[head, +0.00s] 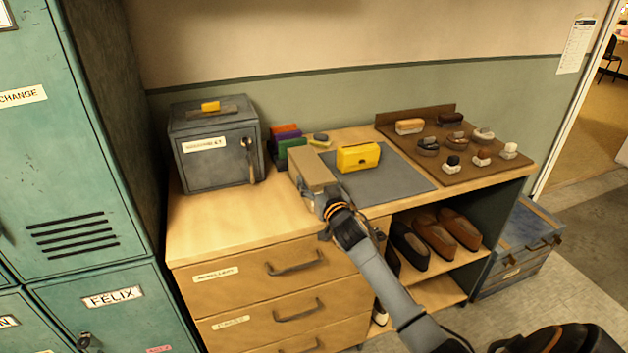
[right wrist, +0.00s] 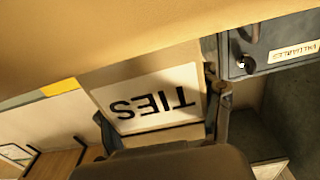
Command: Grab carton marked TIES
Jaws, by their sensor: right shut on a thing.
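The carton marked TIES (head: 313,168) is a tan-brown box near the front of the wooden counter, left of the grey mat. In the right wrist view its white label (right wrist: 150,100) reads TIES upside down. My right gripper (head: 325,197) is shut on the carton from the front side, and its fingers (right wrist: 165,122) show at both sides of the label in the wrist view. The carton's underside is hidden, so I cannot tell whether it touches the counter. My left gripper is not in view.
A yellow box (head: 358,157) stands on the grey mat (head: 400,185). A grey metal box (head: 213,150) and several coloured boxes stand behind and left. A brown board (head: 470,172) with brushes is at right. The counter's front left (head: 230,225) is clear.

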